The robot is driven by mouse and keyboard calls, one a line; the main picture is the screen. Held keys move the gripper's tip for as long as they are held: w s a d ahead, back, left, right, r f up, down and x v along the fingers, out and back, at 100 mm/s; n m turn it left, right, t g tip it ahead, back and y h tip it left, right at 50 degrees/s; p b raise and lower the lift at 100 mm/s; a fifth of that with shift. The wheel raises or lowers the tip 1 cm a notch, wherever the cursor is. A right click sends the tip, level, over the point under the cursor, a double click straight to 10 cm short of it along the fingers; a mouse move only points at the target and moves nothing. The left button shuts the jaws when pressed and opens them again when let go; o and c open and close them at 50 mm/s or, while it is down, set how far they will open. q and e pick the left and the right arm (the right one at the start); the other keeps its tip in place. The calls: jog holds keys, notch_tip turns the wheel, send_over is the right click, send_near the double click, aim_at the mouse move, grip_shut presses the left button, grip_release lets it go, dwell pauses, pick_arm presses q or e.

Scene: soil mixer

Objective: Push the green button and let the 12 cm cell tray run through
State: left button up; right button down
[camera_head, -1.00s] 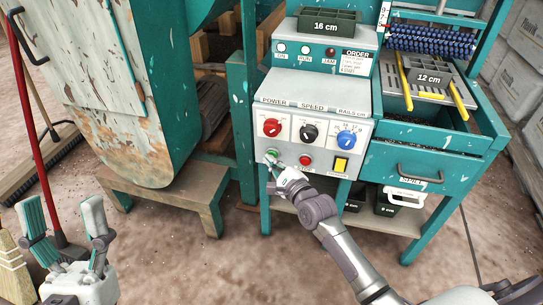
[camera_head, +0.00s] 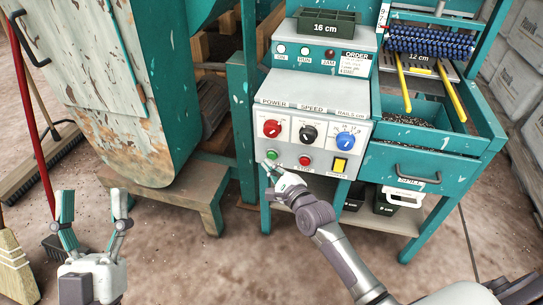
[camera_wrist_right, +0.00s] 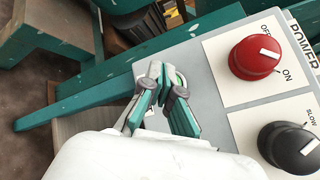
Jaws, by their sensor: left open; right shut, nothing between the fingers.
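The green button (camera_head: 271,154) sits at the lower left of the control panel (camera_head: 320,110), left of a red button (camera_head: 305,160). My right gripper (camera_head: 266,166) is shut and empty, its fingertips just below the green button; in the right wrist view the fingers (camera_wrist_right: 166,88) partly hide it. I cannot tell whether they touch it. The 12 cm cell tray (camera_head: 446,72) lies at the far end of the yellow rails (camera_head: 452,95), partly hidden under the blue roller brush (camera_head: 432,42). My left gripper (camera_head: 92,222) is open and empty at the lower left.
A red POWER knob (camera_head: 272,128), black SPEED knob (camera_head: 308,133) and blue rails knob (camera_head: 346,139) line the panel. A 16 cm tray (camera_head: 327,22) stands on top of the machine. A broom (camera_head: 12,262) is near my left gripper. A wooden stand (camera_head: 165,190) is left of the machine.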

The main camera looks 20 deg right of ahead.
dwell(0.3)
pick_arm(q)
jog(key=w+f+g+y+p, duration=0.2)
jog(key=w+f+g+p, duration=0.1)
jog(key=f+g, duration=0.5)
jog(key=shift+w+a+f+y, duration=0.3)
jog(key=shift+a+f+y, duration=0.1)
jog(key=shift+f, duration=1.5)
pick_arm(e)
jog(key=shift+s+a, duration=0.7)
jog(key=shift+s, duration=0.35)
jog(key=shift+s+a, duration=0.7)
jog(key=shift+s, duration=0.35)
jog(key=shift+r, duration=0.1)
